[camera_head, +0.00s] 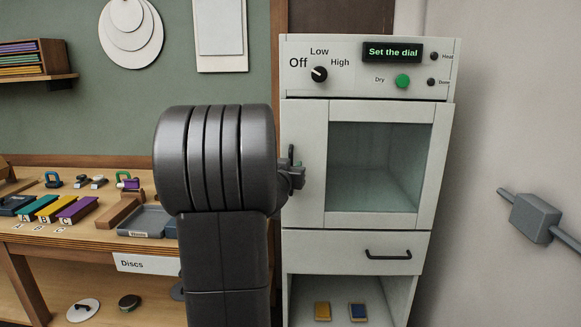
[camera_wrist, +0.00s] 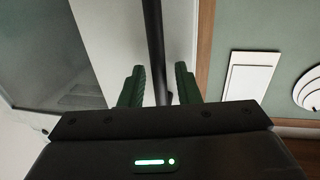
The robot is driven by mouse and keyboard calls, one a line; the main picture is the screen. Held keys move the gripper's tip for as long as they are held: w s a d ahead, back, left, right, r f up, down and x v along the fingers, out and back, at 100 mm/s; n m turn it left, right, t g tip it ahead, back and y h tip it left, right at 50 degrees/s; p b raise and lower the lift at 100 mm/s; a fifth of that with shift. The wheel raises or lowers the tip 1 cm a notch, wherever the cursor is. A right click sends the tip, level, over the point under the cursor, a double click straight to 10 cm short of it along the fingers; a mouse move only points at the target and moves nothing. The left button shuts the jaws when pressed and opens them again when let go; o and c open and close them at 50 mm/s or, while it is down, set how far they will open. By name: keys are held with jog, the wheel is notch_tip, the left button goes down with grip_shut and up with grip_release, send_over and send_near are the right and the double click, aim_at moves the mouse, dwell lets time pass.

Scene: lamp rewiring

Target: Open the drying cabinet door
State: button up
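The white drying cabinet (camera_head: 300,215) stands right of centre in the head view. Its door (camera_head: 312,205) has a glass window (camera_head: 375,165) and looks shut. The dark upright door handle (camera_head: 291,154) is on the door's left side, partly hidden by my gripper (camera_head: 292,175). In the wrist view the handle bar (camera_wrist: 154,45) runs down between the two green fingers of my gripper (camera_wrist: 159,82). The fingers stand apart on either side of the bar, with a visible gap on each side. I cannot tell the depth of the bar between them.
The panel above has a dial (camera_head: 319,74) pointing near Off, a green button (camera_head: 403,81) and a display (camera_head: 392,52) reading "Set the dial". A drawer (camera_head: 340,255) sits below the door. A cluttered workbench (camera_head: 60,243) stands left. A grey box on a rod (camera_head: 535,218) is at right.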

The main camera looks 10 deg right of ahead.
jog(key=shift+w, duration=0.15)
grip_shut()
